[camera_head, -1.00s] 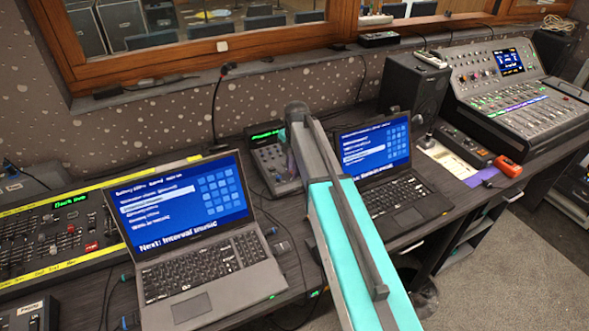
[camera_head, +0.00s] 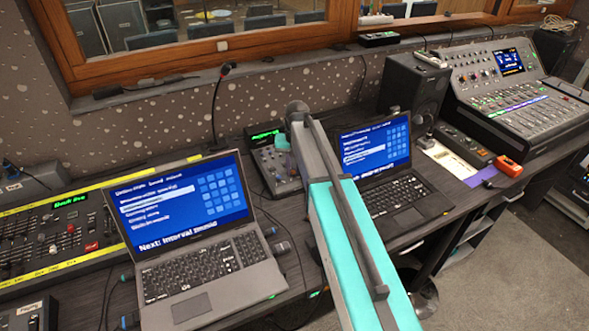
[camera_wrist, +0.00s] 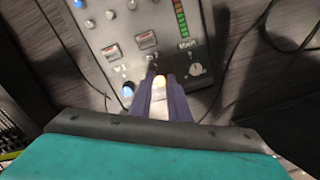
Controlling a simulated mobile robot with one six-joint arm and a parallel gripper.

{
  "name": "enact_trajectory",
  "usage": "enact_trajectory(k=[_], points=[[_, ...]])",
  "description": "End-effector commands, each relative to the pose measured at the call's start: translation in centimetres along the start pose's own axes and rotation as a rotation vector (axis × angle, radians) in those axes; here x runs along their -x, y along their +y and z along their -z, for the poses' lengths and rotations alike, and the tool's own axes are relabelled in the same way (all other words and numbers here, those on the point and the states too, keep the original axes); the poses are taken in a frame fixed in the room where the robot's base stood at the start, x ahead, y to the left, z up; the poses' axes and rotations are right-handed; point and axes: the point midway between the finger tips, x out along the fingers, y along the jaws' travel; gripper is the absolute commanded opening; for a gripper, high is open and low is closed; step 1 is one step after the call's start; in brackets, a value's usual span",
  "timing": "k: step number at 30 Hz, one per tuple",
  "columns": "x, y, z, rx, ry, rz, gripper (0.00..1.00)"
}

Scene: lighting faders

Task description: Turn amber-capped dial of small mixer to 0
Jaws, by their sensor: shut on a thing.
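The small mixer (camera_head: 268,160) stands on the desk between the two laptops, partly hidden by my arm in the head view. In the wrist view its panel (camera_wrist: 148,22) fills the upper middle. The amber-capped dial (camera_wrist: 159,83) shows as a pale yellow cap between my fingers. My gripper (camera_wrist: 158,77) is shut on this dial, one dark finger on each side. The fingers hide the dial's sides, and its pointer and scale cannot be read.
A blue-capped knob (camera_wrist: 128,89) sits close left of my fingers, and a pale knob (camera_wrist: 196,69) close right. The left laptop (camera_head: 190,225) and right laptop (camera_head: 378,165) flank the small mixer. A black cable (camera_wrist: 270,38) lies right of it.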

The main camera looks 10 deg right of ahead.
Motion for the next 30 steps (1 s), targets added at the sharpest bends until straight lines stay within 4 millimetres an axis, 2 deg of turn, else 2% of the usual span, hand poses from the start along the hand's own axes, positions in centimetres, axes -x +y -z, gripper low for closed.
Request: enact_trajectory(k=[6, 20, 21, 23, 30], points=[[0.25, 0.03, -0.43, 0.067, -0.012, -0.001, 0.0], [0.26, 0.03, -0.44, 0.081, -0.012, -0.002, 0.0], [0.26, 0.03, -0.44, 0.081, -0.012, -0.002, 0.23], [0.23, 0.02, -0.4, 0.081, -0.011, -0.002, 0.33], [0.1, 0.0, -0.21, 0.08, -0.006, -0.001, 0.35]])
